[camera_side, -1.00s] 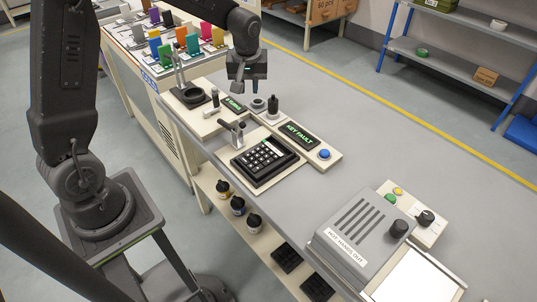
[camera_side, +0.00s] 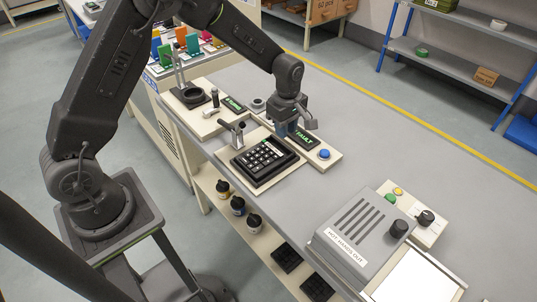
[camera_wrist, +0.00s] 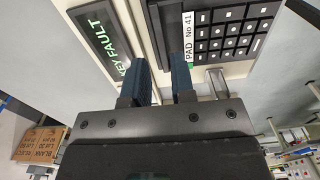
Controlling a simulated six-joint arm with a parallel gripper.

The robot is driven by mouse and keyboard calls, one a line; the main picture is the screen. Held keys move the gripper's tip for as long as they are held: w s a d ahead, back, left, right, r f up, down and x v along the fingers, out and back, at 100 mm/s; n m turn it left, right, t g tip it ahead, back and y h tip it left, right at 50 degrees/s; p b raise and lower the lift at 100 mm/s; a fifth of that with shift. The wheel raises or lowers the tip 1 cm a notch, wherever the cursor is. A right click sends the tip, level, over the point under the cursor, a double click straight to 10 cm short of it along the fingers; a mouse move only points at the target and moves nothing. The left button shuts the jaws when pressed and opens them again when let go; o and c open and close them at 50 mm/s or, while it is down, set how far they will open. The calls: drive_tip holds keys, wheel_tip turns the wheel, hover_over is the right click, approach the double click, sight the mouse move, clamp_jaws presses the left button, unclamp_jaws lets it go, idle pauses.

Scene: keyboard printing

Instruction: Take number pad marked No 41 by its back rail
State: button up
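The black number pad (camera_side: 264,158) lies on a cream stand on the bench, its keys facing up. In the wrist view it is at the upper right (camera_wrist: 232,32), with a white label reading "PAD No 41" (camera_wrist: 188,35). Its dark back rail (camera_wrist: 165,28) runs along the label's left side. My gripper (camera_side: 286,133) is at the pad's back edge, beside the display. In the wrist view its two blue fingers are apart with an empty gap (camera_wrist: 159,75) in line with the rail. I cannot tell their height above the rail.
The "KEY FAULT" display (camera_wrist: 103,38) is close beside my left finger. A blue button (camera_side: 324,154) is to the right on the same stand. A toggle clamp (camera_side: 238,130) stands at the pad's left. A grey hot-marking unit (camera_side: 360,226) is farther right; bare bench lies between.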

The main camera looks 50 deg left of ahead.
sight(285, 145)
drive_tip(key=shift+f, duration=2.9)
drive_tip(key=shift+c, duration=0.4)
clamp_jaws()
